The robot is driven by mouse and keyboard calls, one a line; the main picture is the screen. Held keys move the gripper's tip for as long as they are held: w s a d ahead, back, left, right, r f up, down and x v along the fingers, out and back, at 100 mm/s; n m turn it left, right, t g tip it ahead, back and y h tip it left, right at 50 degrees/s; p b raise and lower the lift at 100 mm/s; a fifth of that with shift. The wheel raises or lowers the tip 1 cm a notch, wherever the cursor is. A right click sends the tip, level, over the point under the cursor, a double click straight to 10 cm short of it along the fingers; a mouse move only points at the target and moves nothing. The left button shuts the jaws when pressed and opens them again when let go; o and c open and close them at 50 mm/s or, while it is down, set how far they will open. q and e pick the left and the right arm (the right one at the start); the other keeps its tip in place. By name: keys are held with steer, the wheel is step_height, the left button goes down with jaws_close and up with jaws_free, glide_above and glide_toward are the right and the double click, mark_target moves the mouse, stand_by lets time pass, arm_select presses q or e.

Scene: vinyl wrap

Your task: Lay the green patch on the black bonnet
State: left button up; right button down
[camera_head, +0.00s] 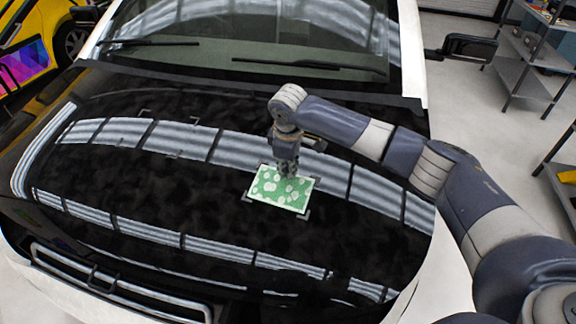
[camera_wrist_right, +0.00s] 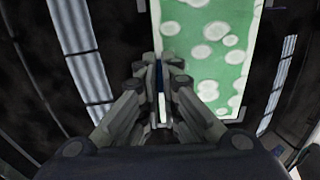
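The green patch (camera_head: 270,195) is a flat rectangle with pale round spots and a light border. It lies over the front right part of the black bonnet (camera_head: 130,195), close to flat; I cannot tell whether all of it touches. My right gripper (camera_head: 287,172) points down at the middle of the patch's far edge. In the right wrist view the patch (camera_wrist_right: 215,50) fills the upper right, and the fingers (camera_wrist_right: 160,85) are nearly together around its left edge. They hide part of that edge. My left gripper is not in view.
Grey corner marks (camera_head: 305,215) show just outside the patch's near side. More corner marks (camera_head: 180,120) lie farther back on the bonnet. The windscreen (camera_head: 260,40) with wipers rises behind. A metal shelf (camera_head: 525,50) stands at the right. Much of the bonnet's left is clear.

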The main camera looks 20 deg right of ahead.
steer(key=shift+s+f+p, duration=0.15)
steer(key=shift+p, duration=0.2)
stand_by(1.3)
steer(key=c, duration=1.7)
jaws_free()
steer(key=shift+r, duration=0.45)
steer(key=v, duration=1.1)
